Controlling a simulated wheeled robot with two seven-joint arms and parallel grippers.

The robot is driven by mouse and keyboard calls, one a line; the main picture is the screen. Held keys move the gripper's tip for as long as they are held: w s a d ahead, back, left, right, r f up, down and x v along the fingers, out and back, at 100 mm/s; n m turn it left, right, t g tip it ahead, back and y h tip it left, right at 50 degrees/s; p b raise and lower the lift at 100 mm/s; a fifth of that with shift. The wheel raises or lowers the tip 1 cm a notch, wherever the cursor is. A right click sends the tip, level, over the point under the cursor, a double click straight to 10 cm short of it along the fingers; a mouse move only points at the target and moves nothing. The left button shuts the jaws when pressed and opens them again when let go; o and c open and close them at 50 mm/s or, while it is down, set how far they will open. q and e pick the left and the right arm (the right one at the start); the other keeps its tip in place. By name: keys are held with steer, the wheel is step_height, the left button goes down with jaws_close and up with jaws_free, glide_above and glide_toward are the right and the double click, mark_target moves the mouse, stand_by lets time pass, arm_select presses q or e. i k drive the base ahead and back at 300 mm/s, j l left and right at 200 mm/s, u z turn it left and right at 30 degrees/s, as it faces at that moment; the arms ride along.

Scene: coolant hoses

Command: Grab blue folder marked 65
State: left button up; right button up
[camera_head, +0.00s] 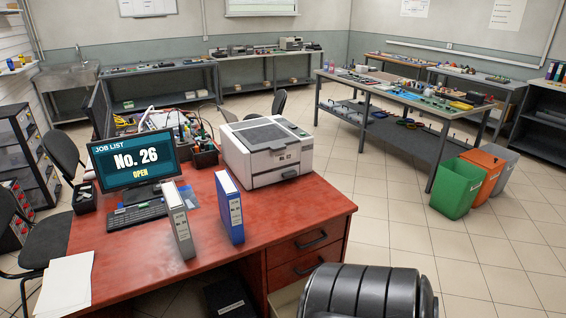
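A blue folder (230,207) stands upright on the red desk (120,262), right of the monitor. Its pale spine label has a mark too small to read, so I cannot tell whether it says 65. A grey-white folder (179,221) stands upright to its left, apart from it; its label is also unreadable. Neither of my grippers shows in the head view.
A printer (267,150) stands behind right of the blue folder. A black padded chair (360,292) is at the front. The desk's front right is clear.

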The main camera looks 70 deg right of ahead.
mark_target(228, 193)
steer(key=i+z, duration=0.15)
steer(key=z, duration=0.3)
steer(key=i+j+z, duration=0.1)
steer(key=z, duration=0.4)
steer(key=i+j+z, duration=0.1)
steer(key=z, duration=0.35)
steer(key=j+z, duration=0.15)
steer(key=z, duration=0.3)
steer(key=i+j, duration=0.05)
